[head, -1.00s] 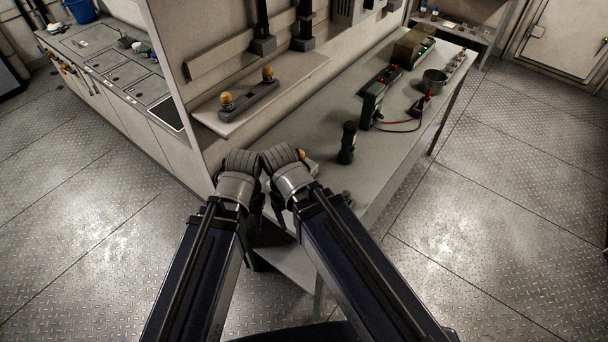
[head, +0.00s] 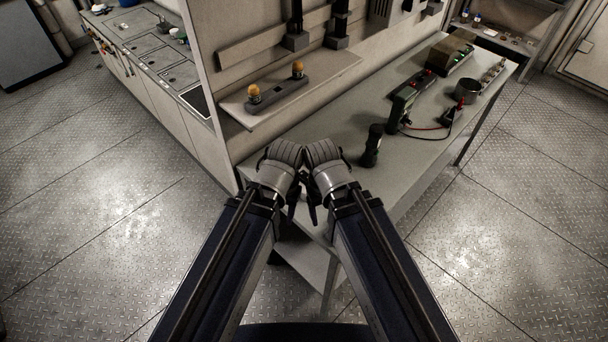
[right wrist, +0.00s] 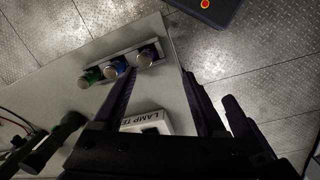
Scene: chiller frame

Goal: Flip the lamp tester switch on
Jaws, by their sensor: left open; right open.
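The lamp tester (right wrist: 148,122) shows in the right wrist view as a pale box lettered "LAMP TE"; the rest of the word and its switch are hidden behind my right gripper. In the head view my arms cover it. My right gripper (right wrist: 157,76) is open and empty, its fingers spread above the bench with the tester showing between them. In the head view my left gripper (head: 293,200) and right gripper (head: 314,203) hang close together at the bench's near corner. The left one is open; I see nothing held in it.
A rack of coloured silver-topped pieces (right wrist: 123,66) lies near the tester. A shelf holds a bar with two amber lamps (head: 277,95). Open floor lies both sides.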

